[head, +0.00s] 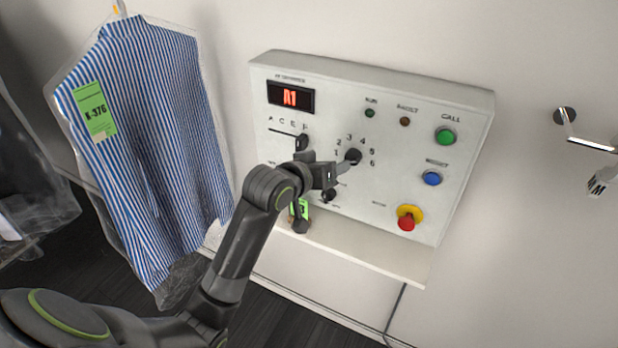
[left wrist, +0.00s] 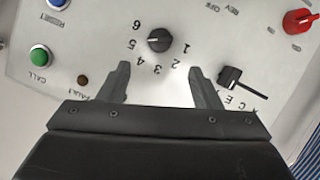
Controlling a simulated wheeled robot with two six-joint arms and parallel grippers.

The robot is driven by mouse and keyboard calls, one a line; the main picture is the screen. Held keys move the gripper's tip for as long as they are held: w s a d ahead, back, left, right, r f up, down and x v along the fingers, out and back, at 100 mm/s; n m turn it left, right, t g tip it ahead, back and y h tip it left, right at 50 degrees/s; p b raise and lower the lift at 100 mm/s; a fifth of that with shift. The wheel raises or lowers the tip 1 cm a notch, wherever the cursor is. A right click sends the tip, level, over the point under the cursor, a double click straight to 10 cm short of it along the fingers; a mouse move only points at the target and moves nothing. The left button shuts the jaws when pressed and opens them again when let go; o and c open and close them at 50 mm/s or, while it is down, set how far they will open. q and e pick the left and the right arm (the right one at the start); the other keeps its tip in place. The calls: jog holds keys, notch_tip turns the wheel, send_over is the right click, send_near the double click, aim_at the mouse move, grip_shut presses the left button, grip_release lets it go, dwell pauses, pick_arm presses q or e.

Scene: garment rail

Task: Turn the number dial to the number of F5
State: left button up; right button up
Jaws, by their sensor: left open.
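The number dial (head: 353,157) is a black knob on the white control panel (head: 400,105), ringed by numbers 1 to 6. In the left wrist view the dial (left wrist: 159,40) sits ahead of the gap between my fingers; its exact pointing is hard to tell. My left gripper (head: 338,168) is open and empty beside the dial; in the left wrist view the gripper's fingers (left wrist: 160,67) are apart and not around the knob. The letter selector (head: 302,142) has its black handle at the F end of the A C E F row. The red display (head: 291,96) seems to read A1. My right gripper is not in view.
The panel also has a green call button (head: 445,136), a blue button (head: 432,178) and a red stop button (head: 406,222) on yellow. A ledge (head: 360,250) runs below. A bagged striped shirt (head: 150,140) tagged K-376 hangs at left.

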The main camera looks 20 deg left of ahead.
pick_arm(q)
jog(key=b+v, duration=0.1)
jog(key=v, duration=0.6)
jog(key=shift+f, duration=0.15)
jog(key=w+a+f+n+g+y+b, duration=0.15)
jog(key=a+f, duration=0.25)
jog(key=f, duration=1.3)
jog(key=a+f+m+g+y+b, duration=0.1)
jog(key=a+f+g+b, duration=0.2)
jog(key=f, duration=1.4)
jog(key=s+a+f+g+b, duration=0.1)
jog(key=s+f+g, duration=0.1)
jog(key=s+f, duration=0.65)
jog(key=s+a+f+g+b, duration=0.15)
jog(key=s+f, duration=0.25)
jog(key=f, duration=1)
jog(key=s+f+g+b, duration=0.1)
jog(key=s+f, duration=0.5)
jog(key=s, duration=0.5)
jog(key=s+d+f+m+g+b, duration=0.1)
jog(key=s+f+g, duration=0.1)
jog(key=s+f, duration=0.5)
jog(key=s+d+f+m+g+b, duration=0.1)
jog(key=s+f, duration=0.6)
jog(key=s, duration=0.9)
jog(key=shift+s+d+y, duration=0.15)
jog(key=shift+s+y, duration=0.2)
jog(key=shift+y, duration=0.1)
